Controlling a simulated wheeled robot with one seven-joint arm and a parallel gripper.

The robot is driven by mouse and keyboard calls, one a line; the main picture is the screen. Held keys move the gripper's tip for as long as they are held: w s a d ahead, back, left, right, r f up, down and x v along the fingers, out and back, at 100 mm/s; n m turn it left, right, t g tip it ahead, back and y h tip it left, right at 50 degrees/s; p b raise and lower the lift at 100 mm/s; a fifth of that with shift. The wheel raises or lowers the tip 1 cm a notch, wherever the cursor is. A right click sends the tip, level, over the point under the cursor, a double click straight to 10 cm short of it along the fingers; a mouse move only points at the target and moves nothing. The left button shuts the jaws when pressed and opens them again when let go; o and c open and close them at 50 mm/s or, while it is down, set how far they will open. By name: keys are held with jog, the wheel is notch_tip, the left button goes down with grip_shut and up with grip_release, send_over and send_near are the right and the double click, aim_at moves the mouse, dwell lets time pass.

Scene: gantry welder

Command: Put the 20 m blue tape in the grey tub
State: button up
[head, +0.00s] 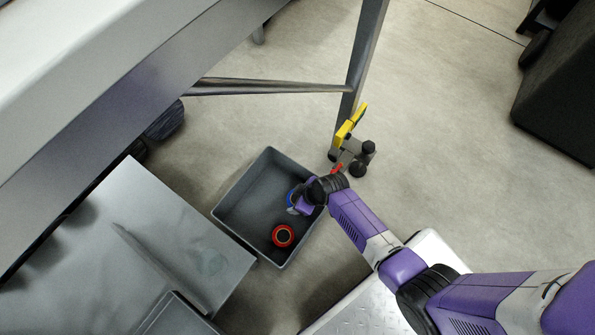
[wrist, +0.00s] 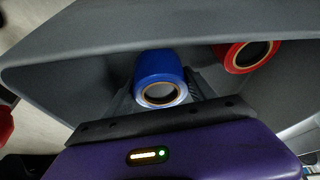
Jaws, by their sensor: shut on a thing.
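The blue tape (wrist: 160,72) is a blue roll with a tan core. My gripper (wrist: 158,98) is shut on it in the wrist view. In the head view the blue tape (head: 291,197) shows only as a small blue patch beside my gripper (head: 296,207). The grey tub (head: 239,196) stands on the floor. My gripper is over the tub's right part, and the tub's walls surround the roll in the wrist view. I cannot tell whether the roll touches the tub floor. Any size marking on the roll cannot be read.
A red tape roll (head: 283,236) lies in the tub, near its front side. A metal table (head: 150,240) stands left of the tub. A steel frame leg (head: 362,60) with a yellow part (head: 350,124) and a caster stands behind it. Open floor lies at the upper right.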

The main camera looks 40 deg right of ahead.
jog(key=shift+f+b, duration=0.35)
jog(key=shift+f, duration=0.8)
jog(key=shift+f, duration=0.2)
jog(key=o, duration=1.7)
jog(key=shift+r, duration=0.15)
jog(key=p+v, duration=0.7)
jog(key=v, duration=0.5)
jog(key=shift+s, duration=0.1)
